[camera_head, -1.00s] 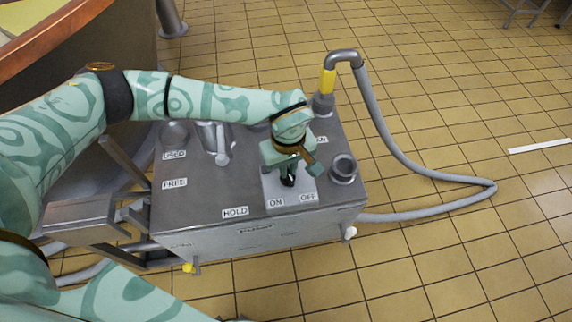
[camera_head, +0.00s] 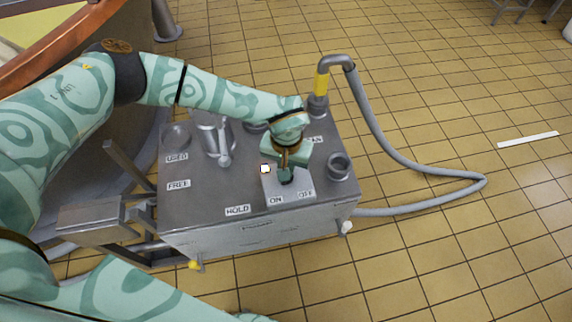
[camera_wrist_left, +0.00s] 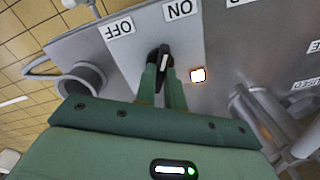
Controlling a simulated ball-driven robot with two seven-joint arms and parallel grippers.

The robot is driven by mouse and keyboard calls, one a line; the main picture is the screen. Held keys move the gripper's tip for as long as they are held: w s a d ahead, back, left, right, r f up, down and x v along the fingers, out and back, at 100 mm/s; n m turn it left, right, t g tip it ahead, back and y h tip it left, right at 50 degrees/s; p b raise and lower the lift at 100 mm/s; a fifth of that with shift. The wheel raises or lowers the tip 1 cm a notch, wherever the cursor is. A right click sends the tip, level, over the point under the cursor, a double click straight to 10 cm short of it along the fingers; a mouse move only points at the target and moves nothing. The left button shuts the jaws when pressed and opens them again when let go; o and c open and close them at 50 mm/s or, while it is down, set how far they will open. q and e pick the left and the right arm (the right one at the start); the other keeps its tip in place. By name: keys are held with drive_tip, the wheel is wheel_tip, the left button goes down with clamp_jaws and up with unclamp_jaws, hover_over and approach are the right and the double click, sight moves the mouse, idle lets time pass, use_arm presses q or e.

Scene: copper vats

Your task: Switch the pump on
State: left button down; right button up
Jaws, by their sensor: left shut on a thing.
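The pump box (camera_head: 205,205) is a grey metal cart with a lighter switch plate (camera_head: 270,188) marked ON and OFF. A small black switch with a grey handle (camera_wrist_left: 164,55) sits on the plate between the labels, its handle end leaning slightly toward the ON label (camera_wrist_left: 180,9). My left gripper (camera_head: 287,177) reaches down over the plate. Its green fingers (camera_wrist_left: 162,84) are shut on the switch, one on each side. My right gripper is out of view.
A short open pipe (camera_head: 339,167) stands right of the plate. A hose (camera_head: 385,135) with a yellow sleeve rises behind and loops onto the tiled floor. A lever valve (camera_head: 220,145) stands to the left. A copper-rimmed vat (camera_head: 50,55) is at the upper left.

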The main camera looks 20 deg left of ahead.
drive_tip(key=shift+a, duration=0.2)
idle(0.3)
use_arm(q)
drive_tip(key=c, duration=1.5)
unclamp_jaws()
